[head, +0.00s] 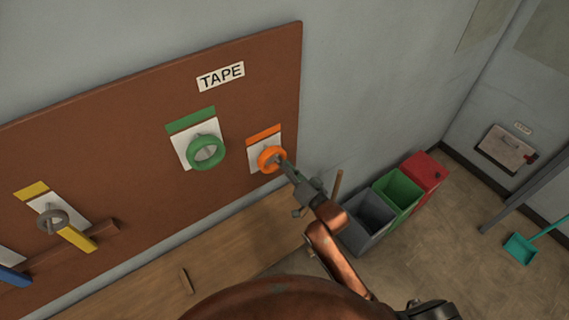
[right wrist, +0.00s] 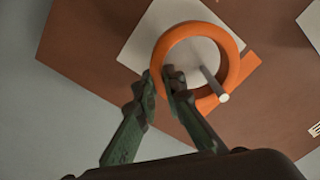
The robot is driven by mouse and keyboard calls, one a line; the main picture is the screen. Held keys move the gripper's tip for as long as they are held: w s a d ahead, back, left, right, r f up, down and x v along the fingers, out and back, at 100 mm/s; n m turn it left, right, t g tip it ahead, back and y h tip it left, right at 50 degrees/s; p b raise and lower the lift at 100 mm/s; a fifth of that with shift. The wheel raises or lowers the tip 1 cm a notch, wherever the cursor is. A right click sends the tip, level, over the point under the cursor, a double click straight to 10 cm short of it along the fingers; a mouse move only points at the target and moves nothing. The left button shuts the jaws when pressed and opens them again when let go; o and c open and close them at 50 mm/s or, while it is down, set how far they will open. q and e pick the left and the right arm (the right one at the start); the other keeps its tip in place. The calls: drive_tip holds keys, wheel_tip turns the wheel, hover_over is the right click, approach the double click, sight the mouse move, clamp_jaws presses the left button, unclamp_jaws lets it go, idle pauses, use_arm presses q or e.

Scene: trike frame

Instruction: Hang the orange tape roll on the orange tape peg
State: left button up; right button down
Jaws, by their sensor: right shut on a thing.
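The orange tape roll (head: 262,160) is in front of the white plate under the orange label (head: 264,134) on the brown board. It also shows in the right wrist view (right wrist: 238,62). The orange tape peg (right wrist: 212,83) is a grey rod standing out from the white plate. The roll is around the peg, whose tip shows in front of the roll's lower right rim. My right gripper (right wrist: 161,82) is shut on the roll's lower left rim, one finger inside the ring. In the head view my right gripper (head: 283,164) partly hides the roll's right side. My left gripper is not in view.
A green tape roll (head: 206,152) hangs on the board (head: 130,120) to the left, below the TAPE sign (head: 221,76). A wooden surface (head: 140,272) lies beneath. Grey, green and red bins (head: 432,171) stand on the floor at right.

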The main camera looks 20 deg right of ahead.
drive_tip(key=c, duration=2)
unclamp_jaws()
drive_tip(key=shift+o, duration=0.2)
drive_tip(key=shift+s, duration=0.1)
